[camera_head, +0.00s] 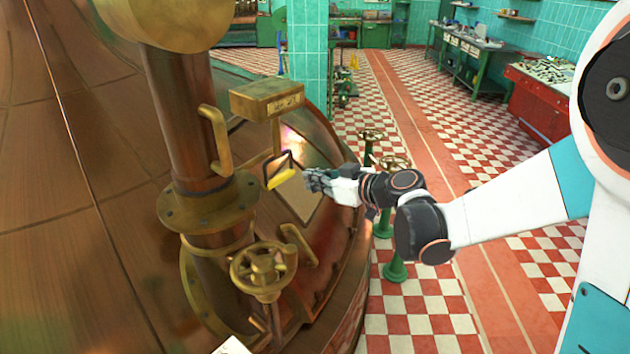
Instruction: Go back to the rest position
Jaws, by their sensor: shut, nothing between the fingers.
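My gripper (309,180) is at the end of my white and black arm, which reaches in from the right side of the head view. It is shut and empty. Its tips point left, a short way to the right of a yellow handle (282,178) on a dark bracket. A small gap shows between the tips and the handle. The handle is in front of a pale hatch panel (300,197) on the big copper kettle (90,180).
A brass box (266,97), a copper pipe (183,120) and a brass handwheel (263,270) stand out from the kettle. Green valve stands (396,268) are below and behind my arm. The checkered floor (425,100) is open behind. Workbenches (470,60) line the far right.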

